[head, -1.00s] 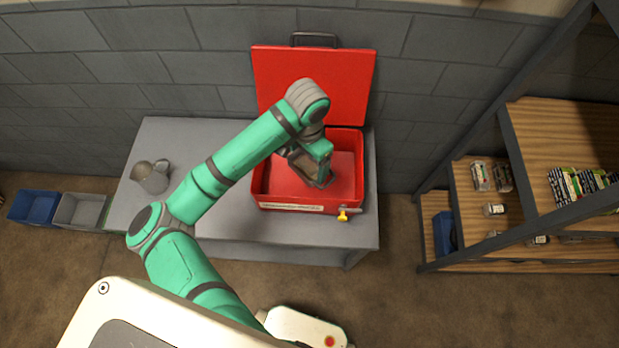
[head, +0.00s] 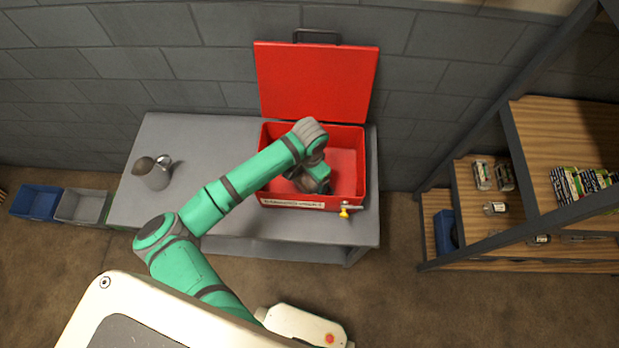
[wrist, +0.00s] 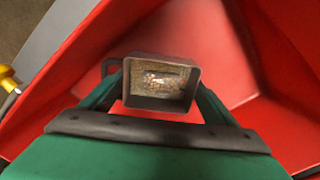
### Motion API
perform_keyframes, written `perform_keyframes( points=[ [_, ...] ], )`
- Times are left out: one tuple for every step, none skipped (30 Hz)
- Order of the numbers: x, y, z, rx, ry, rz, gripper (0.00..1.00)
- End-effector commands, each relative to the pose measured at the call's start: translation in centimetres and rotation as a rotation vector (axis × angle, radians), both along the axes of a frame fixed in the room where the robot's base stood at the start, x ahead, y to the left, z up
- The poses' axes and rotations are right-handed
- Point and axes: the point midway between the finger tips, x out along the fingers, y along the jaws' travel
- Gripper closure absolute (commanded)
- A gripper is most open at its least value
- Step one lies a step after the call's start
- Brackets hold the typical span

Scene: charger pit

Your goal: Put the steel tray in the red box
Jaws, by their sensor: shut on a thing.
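The red box (head: 360,172) stands open on the grey table, its lid (head: 317,82) raised against the wall. My gripper (wrist: 160,88) is shut on the steel tray (wrist: 158,103), a small grey rectangular tray with raised walls, with one green finger at each side. In the wrist view the tray is framed by the red floor and walls of the box. In the head view my gripper (head: 318,182) is down inside the box, and my wrist hides most of the tray. I cannot tell whether the tray touches the box floor.
A yellow latch (head: 345,210) sticks out at the box's front right. A grey jug (head: 152,174) stands at the left of the table (head: 225,222). Blue (head: 36,203) and grey (head: 80,208) bins lie left of it. A wooden shelf unit (head: 545,140) stands at right.

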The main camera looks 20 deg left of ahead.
Motion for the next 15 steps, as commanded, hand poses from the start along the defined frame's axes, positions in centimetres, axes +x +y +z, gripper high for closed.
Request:
perform_keyframes(
  points=[
    [0.02,0.03,0.05,0.0,-0.001,0.001,0.46],
    [0.02,0.05,0.06,0.0,-0.001,0.001,0.46],
    [0.01,0.04,0.07,0.0,-0.001,0.001,0.46],
    [0.01,0.04,0.07,0.0,-0.001,0.001,0.46],
    [0.0,0.04,0.06,0.0,-0.001,0.001,0.46],
    [0.0,0.04,0.02,0.0,-0.001,0.001,0.46],
    [0.0,0.04,-0.05,0.0,-0.001,0.001,0.46],
    [-0.01,0.05,-0.13,0.0,-0.001,0.002,0.46],
    [-0.01,0.05,-0.24,0.0,-0.001,0.002,0.46],
    [-0.01,0.06,-0.21,0.0,0.0,0.001,0.11],
    [-0.01,0.06,-0.2,0.0,0.0,0.001,0.04],
    [-0.01,0.05,-0.19,0.0,0.0,0.001,0.0],
    [0.0,0.04,-0.19,0.0,0.0,0.001,0.0],
    [-0.01,0.03,-0.19,0.0,0.0,0.001,0.0],
    [0.0,0.01,-0.19,0.0,0.0,0.001,0.0]
  ],
)
